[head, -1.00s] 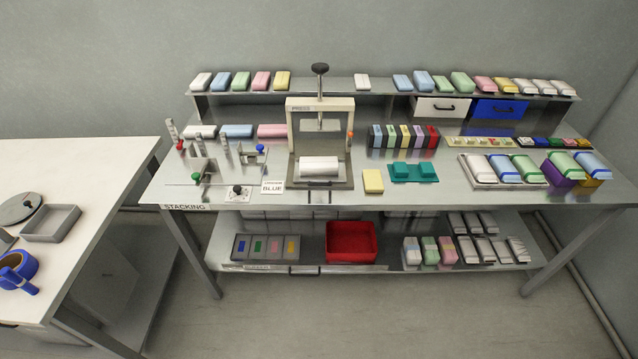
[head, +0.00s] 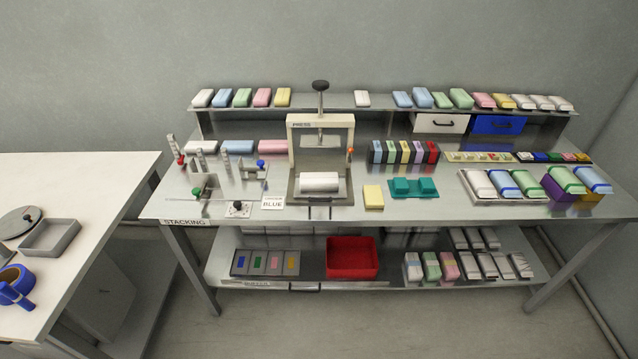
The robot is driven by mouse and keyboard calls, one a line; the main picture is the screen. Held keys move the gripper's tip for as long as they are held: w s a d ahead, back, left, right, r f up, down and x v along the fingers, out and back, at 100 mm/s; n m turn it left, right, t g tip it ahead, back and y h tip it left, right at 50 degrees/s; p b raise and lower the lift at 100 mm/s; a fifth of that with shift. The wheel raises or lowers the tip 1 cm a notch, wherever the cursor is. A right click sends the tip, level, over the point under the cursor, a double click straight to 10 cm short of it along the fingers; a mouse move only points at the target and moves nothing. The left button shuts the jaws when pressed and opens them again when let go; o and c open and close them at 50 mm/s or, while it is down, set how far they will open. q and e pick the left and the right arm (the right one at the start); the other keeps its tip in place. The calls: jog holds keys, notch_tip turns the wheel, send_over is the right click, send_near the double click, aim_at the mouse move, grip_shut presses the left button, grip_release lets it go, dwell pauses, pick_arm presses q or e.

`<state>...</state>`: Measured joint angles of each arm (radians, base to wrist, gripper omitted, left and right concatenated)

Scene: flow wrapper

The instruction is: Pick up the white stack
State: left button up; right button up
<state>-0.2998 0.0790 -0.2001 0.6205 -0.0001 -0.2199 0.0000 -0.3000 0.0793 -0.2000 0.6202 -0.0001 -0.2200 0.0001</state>
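A white stack (head: 319,182) lies on the base plate of the press (head: 320,145), at the middle of the steel table. Other white packs are in view: one at the left end of the upper shelf (head: 203,98), one alone near the shelf's middle (head: 362,99), and one on the table at the left back (head: 201,147). I cannot tell from the picture which one the task names. Neither of my grippers shows in the head view.
The steel table (head: 400,212) holds a yellow block (head: 373,197), a teal holder (head: 413,188) and clamp fixtures at the left. A red bin (head: 351,258) stands on the lower shelf. A white side table (head: 95,180) is at the left, and the floor in front is clear.

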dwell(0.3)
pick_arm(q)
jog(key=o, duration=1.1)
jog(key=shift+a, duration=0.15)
